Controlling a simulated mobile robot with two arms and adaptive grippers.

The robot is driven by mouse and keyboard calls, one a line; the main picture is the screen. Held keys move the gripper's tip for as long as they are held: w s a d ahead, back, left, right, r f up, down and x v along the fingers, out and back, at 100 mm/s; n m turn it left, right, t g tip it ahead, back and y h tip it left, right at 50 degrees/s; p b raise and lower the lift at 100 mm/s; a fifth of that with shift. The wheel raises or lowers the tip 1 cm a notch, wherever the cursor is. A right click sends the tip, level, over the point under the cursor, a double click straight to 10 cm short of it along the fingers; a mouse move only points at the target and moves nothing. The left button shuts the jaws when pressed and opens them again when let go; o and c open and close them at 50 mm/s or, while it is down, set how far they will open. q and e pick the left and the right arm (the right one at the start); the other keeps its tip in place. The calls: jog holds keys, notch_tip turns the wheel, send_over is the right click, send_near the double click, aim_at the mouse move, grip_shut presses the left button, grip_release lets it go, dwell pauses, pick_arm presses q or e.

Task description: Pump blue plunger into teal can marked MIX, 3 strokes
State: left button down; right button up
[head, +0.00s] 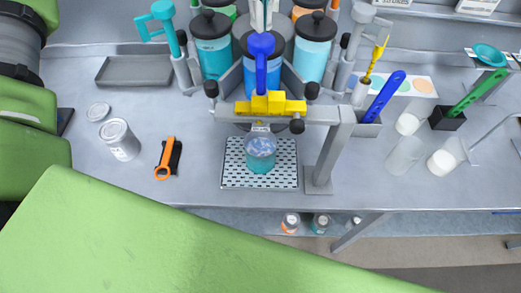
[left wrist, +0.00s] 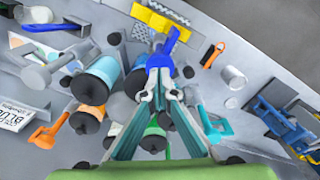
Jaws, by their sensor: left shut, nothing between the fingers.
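The blue plunger (head: 261,55) stands upright on the blue canister (head: 250,80), above a yellow block (head: 271,104). It also shows in the left wrist view (left wrist: 167,48). A small teal can (head: 261,164) with a pale swirled top sits on a perforated tray (head: 232,177) in front of the canister, below the yellow block. Its small label is too small to read. My left gripper (head: 262,24) is shut and empty at the plunger's top; in the left wrist view its fingertips (left wrist: 158,92) are at the handle's near end. Whether they touch it I cannot tell. My right gripper is out of view.
Teal canisters (head: 212,55) (head: 313,55) stand on both sides of the blue one. A grey metal post (head: 330,155) stands right of the tray. The bench between tool and tray is clear.

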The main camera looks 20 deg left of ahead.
aim_at(261, 39)
pick_arm(q)
jog(key=shift+f, duration=0.2)
dwell(0.4)
jog(key=shift+f+b, duration=1.85)
jog(key=shift+f, duration=0.55)
jog(key=shift+r, duration=0.15)
jog(key=shift+r+p, duration=2.45)
jog(key=shift+p, duration=0.1)
notch_tip(261, 39, up, 6)
jog(key=p, duration=0.5)
jog(key=shift+p, duration=0.4)
